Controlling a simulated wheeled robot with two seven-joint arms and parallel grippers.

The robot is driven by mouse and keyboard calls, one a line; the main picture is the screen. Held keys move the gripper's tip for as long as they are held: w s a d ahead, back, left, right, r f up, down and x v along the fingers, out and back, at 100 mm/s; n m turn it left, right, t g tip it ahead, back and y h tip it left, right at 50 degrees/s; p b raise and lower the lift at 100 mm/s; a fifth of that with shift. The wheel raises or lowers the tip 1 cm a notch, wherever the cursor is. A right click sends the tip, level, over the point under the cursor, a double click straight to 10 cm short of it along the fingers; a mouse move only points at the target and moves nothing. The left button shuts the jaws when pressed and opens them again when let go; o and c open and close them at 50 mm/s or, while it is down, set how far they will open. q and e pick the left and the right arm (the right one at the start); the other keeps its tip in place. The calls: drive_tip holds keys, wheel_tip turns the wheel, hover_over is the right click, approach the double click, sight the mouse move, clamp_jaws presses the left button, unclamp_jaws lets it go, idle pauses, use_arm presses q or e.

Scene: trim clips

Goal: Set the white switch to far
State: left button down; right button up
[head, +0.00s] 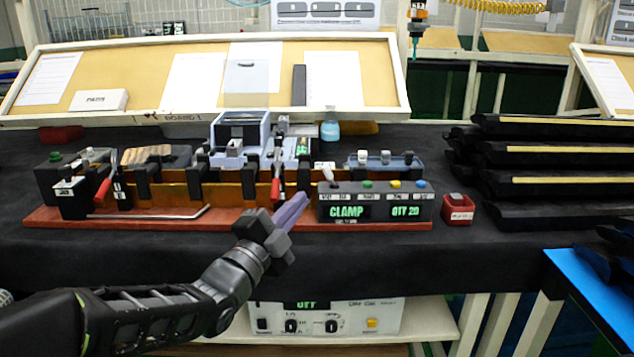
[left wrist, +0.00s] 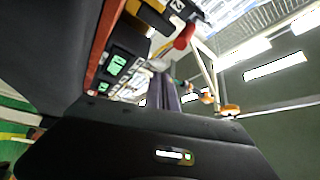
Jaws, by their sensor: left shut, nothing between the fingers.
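The white switch (head: 327,172) is a small pale lever at the left end of the top of a dark control box (head: 375,212). The box front reads CLAMP and QTY 20 in green. The lever seems to lean up and to the left; its exact setting is too small to tell. My left gripper (head: 303,199) has purple fingers, shut and empty. In the head view its tips are just left of the box, below and left of the switch, apart from the switch. The fingers also show in the left wrist view (left wrist: 170,92), beside the box's green display (left wrist: 117,65). My right gripper is not in view.
A reddish base (head: 160,221) carries a clamp fixture with red-handled levers (head: 276,190) left of the box. Dark trim pieces (head: 550,155) are stacked at far right. The table front is mostly clear.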

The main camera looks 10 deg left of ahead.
sight(328, 171)
use_arm(q)
drive_tip(key=x, duration=0.7)
drive_tip(key=shift+w+r, duration=0.15)
drive_tip(key=shift+w, duration=0.25)
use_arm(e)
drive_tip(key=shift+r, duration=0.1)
use_arm(q)
drive_tip(key=shift+d+r+m+g, duration=0.25)
drive_tip(key=shift+m+g, duration=0.25)
drive_tip(key=shift+m, duration=0.3)
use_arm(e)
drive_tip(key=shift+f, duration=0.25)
use_arm(q)
drive_tip(key=shift+d, duration=0.1)
drive_tip(key=m+g, duration=0.1)
drive_tip(key=d+m+g, duration=0.1)
drive_tip(key=m, duration=0.1)
drive_tip(key=r+m+g+p, duration=0.1)
drive_tip(key=m, duration=0.1)
drive_tip(key=shift+w+d+y, duration=0.3)
drive_tip(key=shift+d, duration=0.05)
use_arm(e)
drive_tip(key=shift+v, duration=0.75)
use_arm(q)
drive_tip(key=shift+s+r, duration=0.1)
drive_tip(key=shift+s, duration=0.05)
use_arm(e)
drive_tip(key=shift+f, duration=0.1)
